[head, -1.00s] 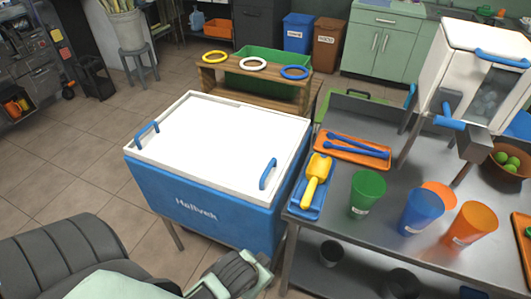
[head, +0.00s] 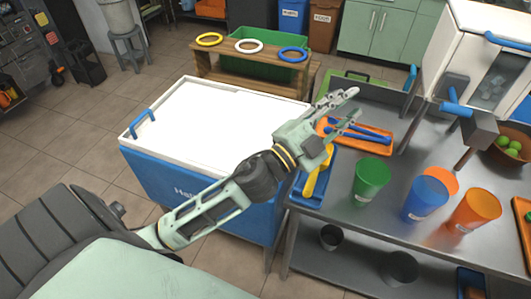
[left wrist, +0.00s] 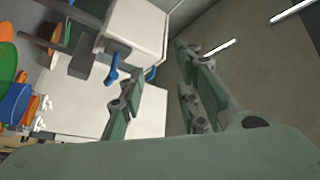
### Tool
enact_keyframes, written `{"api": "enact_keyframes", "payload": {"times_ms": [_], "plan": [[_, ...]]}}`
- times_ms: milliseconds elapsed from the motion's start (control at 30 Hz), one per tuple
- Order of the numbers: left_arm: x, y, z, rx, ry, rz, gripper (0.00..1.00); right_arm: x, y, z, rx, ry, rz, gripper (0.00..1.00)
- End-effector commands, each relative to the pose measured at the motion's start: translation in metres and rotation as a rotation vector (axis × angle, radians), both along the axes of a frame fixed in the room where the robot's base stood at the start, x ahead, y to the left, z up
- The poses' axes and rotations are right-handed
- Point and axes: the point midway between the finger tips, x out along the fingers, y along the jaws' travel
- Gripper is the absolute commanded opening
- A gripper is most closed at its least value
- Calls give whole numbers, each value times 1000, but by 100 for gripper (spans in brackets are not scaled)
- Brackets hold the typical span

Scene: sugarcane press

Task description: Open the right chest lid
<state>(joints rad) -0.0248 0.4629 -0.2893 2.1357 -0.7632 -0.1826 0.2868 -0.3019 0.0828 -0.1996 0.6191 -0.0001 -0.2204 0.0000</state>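The blue chest (head: 140,170) has a flat white lid (head: 200,115) lying shut on top. A blue handle (head: 143,122) shows at the lid's left side. The right handle is hidden behind my left arm. My left gripper (head: 347,108) is raised past the chest's right edge, over the side of the metal table. Its fingers are spread and empty; they also show apart in the left wrist view (left wrist: 160,65). My right gripper is not in view.
The metal table (head: 325,215) at right holds a yellow scoop (head: 315,172), an orange tray (head: 375,148), a green cup (head: 370,182), a blue cup (head: 424,199), and a white machine (head: 482,55). A wooden stand with rings (head: 250,70) is behind the chest.

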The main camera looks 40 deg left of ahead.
Motion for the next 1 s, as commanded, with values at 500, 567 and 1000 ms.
{"api": "enact_keyframes", "payload": {"times_ms": [500,567,1000], "plan": [[-37,-70,-68,1052,-231,-848,30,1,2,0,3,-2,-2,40],[-36,-46,-91,1185,-158,-920,30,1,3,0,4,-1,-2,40],[-49,171,-136,1722,582,-1116,30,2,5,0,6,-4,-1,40]]}}
